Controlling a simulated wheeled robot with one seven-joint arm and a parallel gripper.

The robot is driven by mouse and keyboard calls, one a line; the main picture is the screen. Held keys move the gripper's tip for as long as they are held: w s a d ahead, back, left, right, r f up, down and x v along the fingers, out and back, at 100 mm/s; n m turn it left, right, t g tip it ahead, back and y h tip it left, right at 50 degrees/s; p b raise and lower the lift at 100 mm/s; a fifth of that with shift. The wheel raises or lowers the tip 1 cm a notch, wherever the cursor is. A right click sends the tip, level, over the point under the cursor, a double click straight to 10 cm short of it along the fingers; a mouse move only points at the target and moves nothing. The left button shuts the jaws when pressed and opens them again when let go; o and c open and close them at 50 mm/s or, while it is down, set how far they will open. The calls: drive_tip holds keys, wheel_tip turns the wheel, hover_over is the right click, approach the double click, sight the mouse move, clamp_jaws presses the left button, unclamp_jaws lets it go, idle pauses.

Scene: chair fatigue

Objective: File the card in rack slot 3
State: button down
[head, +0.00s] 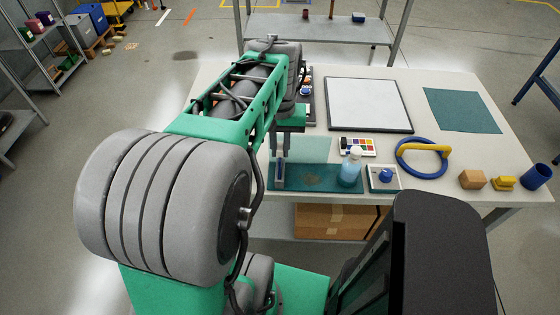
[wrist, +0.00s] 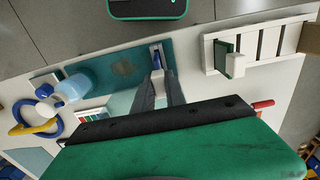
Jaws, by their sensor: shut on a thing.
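My gripper (wrist: 158,78) is shut on a small blue-and-white piece (wrist: 157,56), seen nearly edge-on, which looks like the card. In the head view my gripper (head: 280,165) points down over the teal mat (head: 318,180), near the table's front edge. I cannot tell whether the card touches the mat. The white rack (wrist: 285,47) lies at the right in the wrist view, apart from my gripper. A green card with a white block (wrist: 235,64) stands in its near end; the other visible slots look empty. The rack is hidden behind my arm in the head view.
A spray bottle (head: 351,167) and a blue-knobbed box (head: 385,178) stand right of my gripper. Beyond are a blue ring (head: 405,165), wooden block (head: 472,179) and blue cup (head: 536,176). A framed white panel (head: 367,103) lies farther back.

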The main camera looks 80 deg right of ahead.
drive_tip(key=shift+r+p, duration=0.95)
drive_tip(key=shift+r, duration=0.4)
drive_tip(key=shift+r, duration=0.1)
wheel_tip(320, 180, up, 4)
drive_tip(key=p, duration=0.3)
drive_tip(key=shift+s, duration=0.1)
